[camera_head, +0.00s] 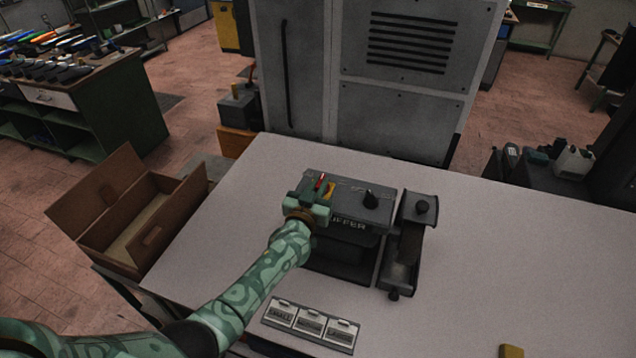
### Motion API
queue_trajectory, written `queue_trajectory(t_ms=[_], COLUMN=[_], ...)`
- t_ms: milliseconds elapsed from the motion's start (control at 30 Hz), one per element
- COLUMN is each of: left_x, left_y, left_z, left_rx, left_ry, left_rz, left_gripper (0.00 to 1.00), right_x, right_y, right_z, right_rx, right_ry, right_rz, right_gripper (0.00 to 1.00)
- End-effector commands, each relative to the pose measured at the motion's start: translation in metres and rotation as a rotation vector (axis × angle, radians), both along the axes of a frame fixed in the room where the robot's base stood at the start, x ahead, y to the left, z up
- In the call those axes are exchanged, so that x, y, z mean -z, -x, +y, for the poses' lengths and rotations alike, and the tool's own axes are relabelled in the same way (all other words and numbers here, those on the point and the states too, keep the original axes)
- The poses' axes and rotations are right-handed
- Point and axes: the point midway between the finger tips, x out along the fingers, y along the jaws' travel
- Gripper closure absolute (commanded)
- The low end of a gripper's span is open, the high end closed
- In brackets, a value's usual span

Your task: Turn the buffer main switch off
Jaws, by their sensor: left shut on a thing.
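The buffer (348,224) is a dark grey box on the light table, with its name lettered on the front and partly covered by my arm. A small red handle (320,182) beside a yellow piece (329,190) stands on its top left; this looks like the main switch. My left gripper (311,198) is at the top left of the box, shut on what appears to be this switch. The fingers hide the lower part of the switch, and its exact position cannot be read. My right gripper is out of view.
Labelled panels (310,322) lie at the front edge. A grey cabinet (400,80) stands behind. The table's right side (520,250) is mostly free.

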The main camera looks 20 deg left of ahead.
Motion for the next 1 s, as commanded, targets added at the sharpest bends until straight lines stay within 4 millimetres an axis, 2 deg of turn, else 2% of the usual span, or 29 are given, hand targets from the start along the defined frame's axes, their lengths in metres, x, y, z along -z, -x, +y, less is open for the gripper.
queue_trajectory(t_ms=[300, 333, 400, 667, 767, 867, 1000], left_x=[-0.003, -0.003, -0.002, -0.001, 0.0, -0.001, -0.001], left_y=[-0.001, -0.001, -0.001, 0.0, 0.007, 0.023, 0.059], left_z=[0.0, 0.0, 0.0, 0.0, 0.0, 0.0, 0.002], left_rx=[-0.001, -0.001, -0.001, -0.001, 0.0, 0.0, -0.001], left_ry=[0.001, 0.001, 0.001, 0.0, 0.001, 0.003, 0.002], left_rz=[-0.006, -0.006, -0.005, -0.002, 0.0, 0.001, 0.0], left_gripper=[1.0, 0.8, 0.66, 0.66, 0.66, 0.66, 0.66], right_x=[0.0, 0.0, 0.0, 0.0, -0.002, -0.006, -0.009], right_y=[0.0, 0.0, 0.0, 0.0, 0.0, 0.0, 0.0], right_z=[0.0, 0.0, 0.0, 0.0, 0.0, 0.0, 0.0], right_rx=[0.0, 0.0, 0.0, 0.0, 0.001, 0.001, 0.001], right_ry=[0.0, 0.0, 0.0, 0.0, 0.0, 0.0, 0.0], right_rz=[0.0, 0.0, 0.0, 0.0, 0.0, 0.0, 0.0], right_gripper=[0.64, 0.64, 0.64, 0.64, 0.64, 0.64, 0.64])
